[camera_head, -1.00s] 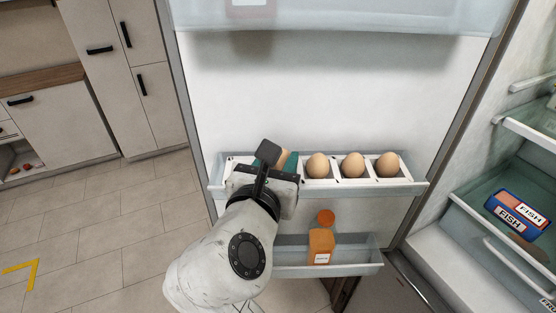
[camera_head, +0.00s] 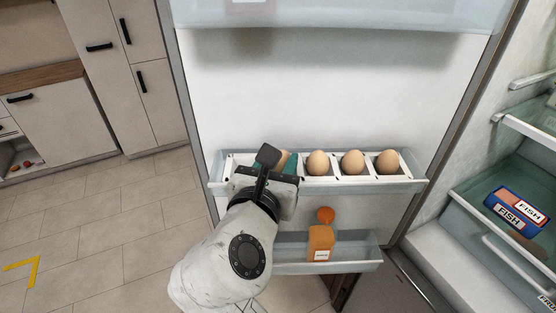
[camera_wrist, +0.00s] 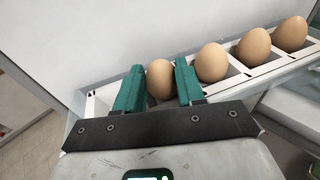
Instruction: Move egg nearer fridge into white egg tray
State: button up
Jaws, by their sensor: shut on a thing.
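My gripper (camera_wrist: 160,84) has its green fingers shut on a brown egg (camera_wrist: 160,78) at the white egg tray (camera_wrist: 268,68) in the fridge door shelf. In the head view the gripper (camera_head: 278,165) hides most of this egg (camera_head: 284,156) and the tray's left part. The held egg appears low, at or in a tray compartment; whether it rests on the bottom is hidden. Three other brown eggs sit upright in the compartments to its right: one beside the gripper (camera_head: 318,163), one in the middle (camera_head: 352,162) and one at the right (camera_head: 387,162).
The door shelf (camera_head: 416,185) has a clear rim around the tray. An orange-capped bottle (camera_head: 320,240) stands in the lower door shelf. A fish package (camera_head: 517,207) lies inside the fridge at right. Cabinets (camera_head: 60,115) stand at the left, with open floor before them.

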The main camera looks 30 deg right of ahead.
jog(key=o, duration=1.2)
jog(key=shift+f, duration=0.1)
jog(key=shift+a, duration=0.1)
jog(key=b+v, duration=0.1)
jog(key=v, duration=0.9)
jog(key=shift+s+a+b, duration=0.2)
jog(key=shift+s+b, duration=0.1)
